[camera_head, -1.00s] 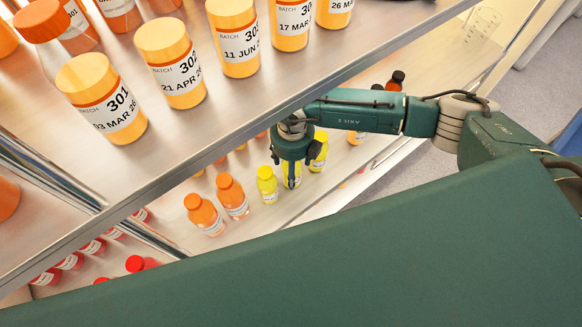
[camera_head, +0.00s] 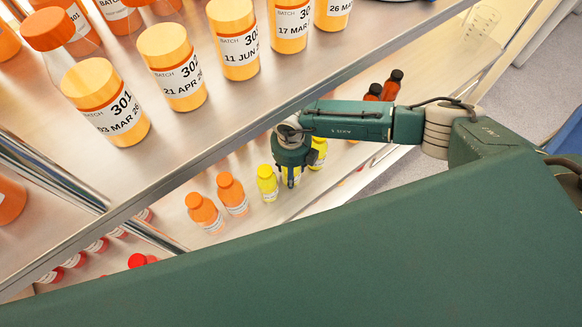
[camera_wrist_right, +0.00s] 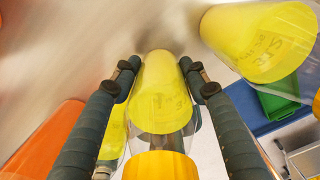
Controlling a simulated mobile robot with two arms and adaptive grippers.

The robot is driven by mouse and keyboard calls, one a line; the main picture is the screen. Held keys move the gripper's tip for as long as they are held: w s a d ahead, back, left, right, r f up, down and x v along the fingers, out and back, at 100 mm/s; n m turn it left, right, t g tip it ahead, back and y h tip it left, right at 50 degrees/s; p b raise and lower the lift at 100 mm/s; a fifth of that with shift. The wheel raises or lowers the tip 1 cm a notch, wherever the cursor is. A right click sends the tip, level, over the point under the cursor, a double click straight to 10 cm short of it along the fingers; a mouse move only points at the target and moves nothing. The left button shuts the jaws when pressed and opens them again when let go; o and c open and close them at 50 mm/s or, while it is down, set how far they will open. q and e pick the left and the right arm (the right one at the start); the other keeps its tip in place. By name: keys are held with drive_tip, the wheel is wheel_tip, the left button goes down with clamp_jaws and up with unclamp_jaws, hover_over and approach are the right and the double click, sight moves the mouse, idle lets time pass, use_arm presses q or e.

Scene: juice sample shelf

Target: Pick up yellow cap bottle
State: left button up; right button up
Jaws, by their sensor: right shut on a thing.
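Yellow cap bottles stand in a row on the lower shelf in the head view: one (camera_head: 267,184) is left of my right gripper (camera_head: 290,168) and another (camera_head: 318,153) is right of it. My right gripper has come down over the bottle between them and mostly hides it there. In the right wrist view, this yellow cap bottle (camera_wrist_right: 160,92) lies between the two fingers of the gripper (camera_wrist_right: 158,72), which is shut on it. I cannot tell whether its base touches the shelf. My left gripper is not in view.
Two orange bottles (camera_head: 204,213) stand left of the yellow ones, and dark bottles (camera_head: 391,85) stand to the right. The upper shelf (camera_head: 190,130) holds several large orange-capped bottles and overhangs the lower one. In the wrist view, a neighbouring yellow bottle (camera_wrist_right: 262,40) is close on the right.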

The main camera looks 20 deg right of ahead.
drive_tip(key=shift+r+p, duration=0.5)
drive_tip(key=shift+r, duration=6.55)
